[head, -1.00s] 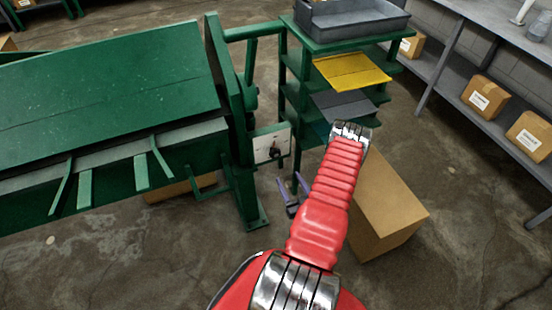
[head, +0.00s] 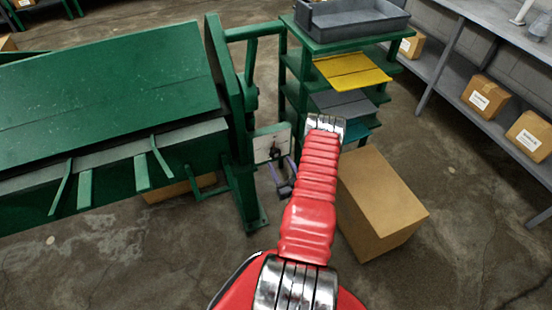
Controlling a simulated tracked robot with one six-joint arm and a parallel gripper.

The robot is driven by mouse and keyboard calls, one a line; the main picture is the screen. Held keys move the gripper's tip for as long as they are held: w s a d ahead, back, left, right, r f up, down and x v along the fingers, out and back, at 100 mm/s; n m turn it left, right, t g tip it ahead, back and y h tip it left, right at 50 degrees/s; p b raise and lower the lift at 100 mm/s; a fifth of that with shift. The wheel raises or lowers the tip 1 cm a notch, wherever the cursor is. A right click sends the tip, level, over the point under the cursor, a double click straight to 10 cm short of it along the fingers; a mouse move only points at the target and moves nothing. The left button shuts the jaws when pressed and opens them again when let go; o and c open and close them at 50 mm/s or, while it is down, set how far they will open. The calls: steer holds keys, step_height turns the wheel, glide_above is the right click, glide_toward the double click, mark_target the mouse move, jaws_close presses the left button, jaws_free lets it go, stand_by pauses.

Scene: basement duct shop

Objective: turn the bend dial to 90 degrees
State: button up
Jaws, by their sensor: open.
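The bend dial (head: 275,154) is a small dark knob on a pale plate (head: 263,143) fixed to the right end of the green bending machine (head: 110,85). My gripper (head: 280,165) has thin purple fingers and is open. Its fingers point up toward the dial, one on each side of the knob's lower part as seen from here. I cannot tell whether they touch it. The dial's marks and pointer are too small to read. My red arm hides part of the plate's surroundings on the right.
A large cardboard box (head: 380,205) stands on the floor right of my arm. Behind is a green shelf rack (head: 330,42) with yellow sheet (head: 352,70) and a grey tray (head: 355,20). A grey shelf with boxes runs along the right. Front floor is clear.

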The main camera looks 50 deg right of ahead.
mark_target(276, 156)
steer(key=shift+x, duration=2.55)
steer(key=shift+c, duration=0.4)
steer(key=c, duration=0.9)
steer(key=shift+c, duration=0.2)
steer(key=shift+a+m, duration=0.1)
steer(key=shift+m, duration=0.3)
steer(key=shift+c, duration=0.2)
steer(key=o, duration=1.1)
steer(key=shift+c, duration=0.2)
